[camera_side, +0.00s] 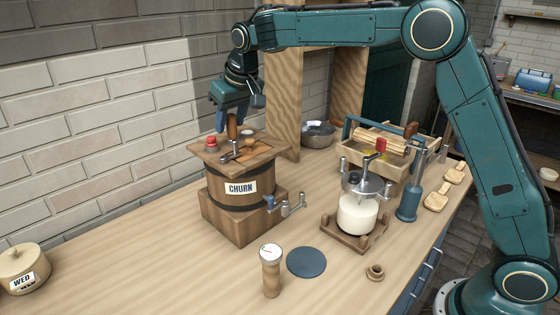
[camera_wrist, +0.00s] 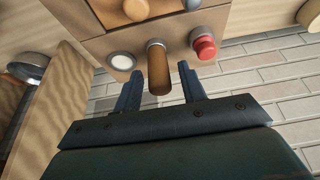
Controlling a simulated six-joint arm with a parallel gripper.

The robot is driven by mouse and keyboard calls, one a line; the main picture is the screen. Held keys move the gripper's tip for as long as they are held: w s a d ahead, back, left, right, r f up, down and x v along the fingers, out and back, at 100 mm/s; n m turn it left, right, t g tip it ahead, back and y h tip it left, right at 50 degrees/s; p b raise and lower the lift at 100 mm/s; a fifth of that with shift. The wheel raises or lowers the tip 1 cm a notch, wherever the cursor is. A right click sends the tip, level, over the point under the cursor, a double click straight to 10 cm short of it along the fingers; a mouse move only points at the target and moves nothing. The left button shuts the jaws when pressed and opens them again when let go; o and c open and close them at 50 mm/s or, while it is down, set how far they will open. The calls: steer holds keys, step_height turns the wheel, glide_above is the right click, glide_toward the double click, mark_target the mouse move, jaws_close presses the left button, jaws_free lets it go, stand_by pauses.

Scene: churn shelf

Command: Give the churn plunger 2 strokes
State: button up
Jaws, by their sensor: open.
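The wooden churn (camera_side: 228,190) is a dark-banded barrel with a CHURN label, standing on the table at the left. An upright brown handle (camera_side: 232,128) rises from its square wooden lid; it looks like the plunger handle, and it also shows in the wrist view (camera_wrist: 158,70). My gripper (camera_side: 231,117) is above the lid, pointing down, with its blue fingers open. In the wrist view my gripper (camera_wrist: 160,80) has one finger on each side of the handle, with gaps visible. The lower part of the handle is partly hidden by lid fittings.
On the lid are a red button (camera_side: 211,142), a pale round disc (camera_wrist: 122,61) and a knobbed metal lever (camera_side: 232,156). A spigot (camera_side: 285,207) juts from the churn's right side. A glass jar (camera_side: 357,212) with a crank stands right.

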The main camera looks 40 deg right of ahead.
steer(key=c, duration=0.8)
steer(key=shift+o, duration=0.2)
